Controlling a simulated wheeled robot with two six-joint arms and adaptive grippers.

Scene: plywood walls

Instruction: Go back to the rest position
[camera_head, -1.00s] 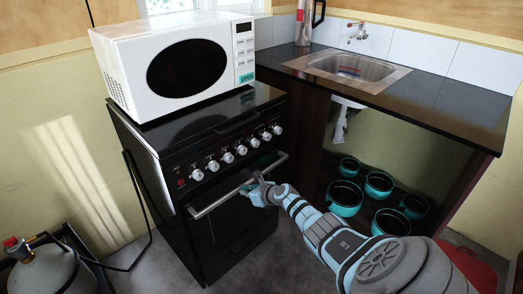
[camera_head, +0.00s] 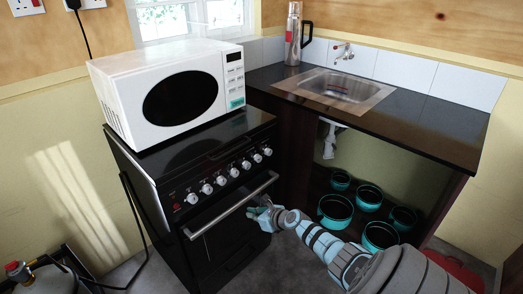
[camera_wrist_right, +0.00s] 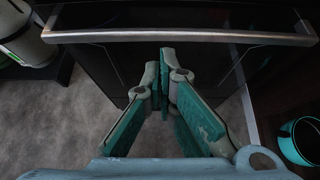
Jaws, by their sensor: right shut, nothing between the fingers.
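My right gripper (camera_head: 262,212) is at the front of the black oven (camera_head: 218,225), near its silver handle (camera_head: 230,207). In the right wrist view the fingertips (camera_wrist_right: 167,55) are together with nothing between them. The oven handle (camera_wrist_right: 180,36) runs across the top of that view, beyond the fingertips. The gripper appears apart from the handle. My right arm comes in from the lower right of the head view. My left gripper is in neither view.
A white microwave (camera_head: 165,95) stands on the oven. To the right, a dark counter (camera_head: 430,125) holds a sink (camera_head: 340,88) and a flask (camera_head: 293,35). Several teal pots (camera_head: 335,212) sit beneath it. A gas bottle valve (camera_head: 18,270) shows at lower left.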

